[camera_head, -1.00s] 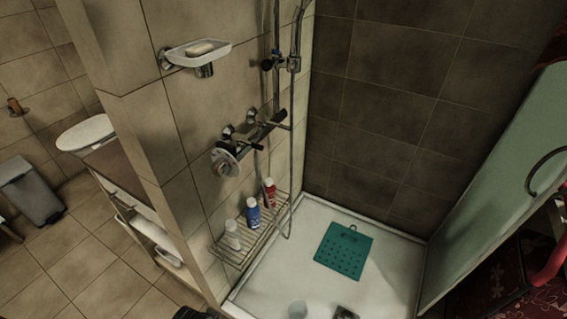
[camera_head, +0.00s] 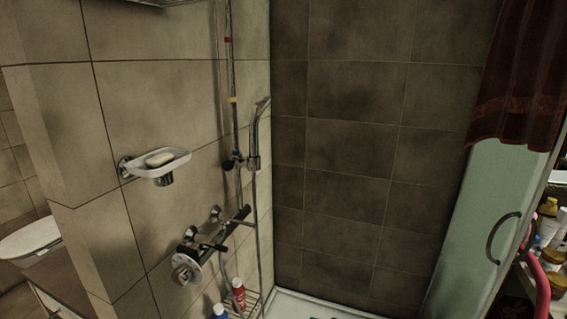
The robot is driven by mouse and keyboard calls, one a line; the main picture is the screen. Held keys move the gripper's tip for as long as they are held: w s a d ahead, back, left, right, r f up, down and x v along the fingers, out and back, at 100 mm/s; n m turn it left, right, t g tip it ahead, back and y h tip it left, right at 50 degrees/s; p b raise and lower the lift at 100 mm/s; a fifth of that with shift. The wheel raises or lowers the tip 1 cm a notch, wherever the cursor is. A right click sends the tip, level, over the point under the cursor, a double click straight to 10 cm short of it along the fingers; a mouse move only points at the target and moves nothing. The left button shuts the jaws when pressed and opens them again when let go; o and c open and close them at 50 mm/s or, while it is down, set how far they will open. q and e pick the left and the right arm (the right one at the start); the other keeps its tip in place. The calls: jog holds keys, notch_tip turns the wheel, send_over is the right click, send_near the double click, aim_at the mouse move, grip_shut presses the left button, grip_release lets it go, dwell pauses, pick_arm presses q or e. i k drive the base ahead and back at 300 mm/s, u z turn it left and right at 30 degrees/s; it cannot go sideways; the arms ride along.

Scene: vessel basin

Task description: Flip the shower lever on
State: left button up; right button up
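The shower mixer (camera_head: 213,244) is a dark bar fixed to the tiled left wall, low in the view. I cannot tell the lever's on or off setting. The hand shower (camera_head: 258,122) hangs in a holder on the vertical rail (camera_head: 233,95). No water is visible. Neither of my grippers is in view.
A white soap dish (camera_head: 160,165) with soap juts from the wall. A greenish glass door (camera_head: 478,230) with a curved handle stands at right, under a dark red curtain (camera_head: 520,85). The space between looks clear.

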aim_at(226, 219)
jog(key=k, duration=1.3)
jog(key=u, duration=0.8)
jog(key=i, duration=1.7)
jog(key=z, duration=0.2)
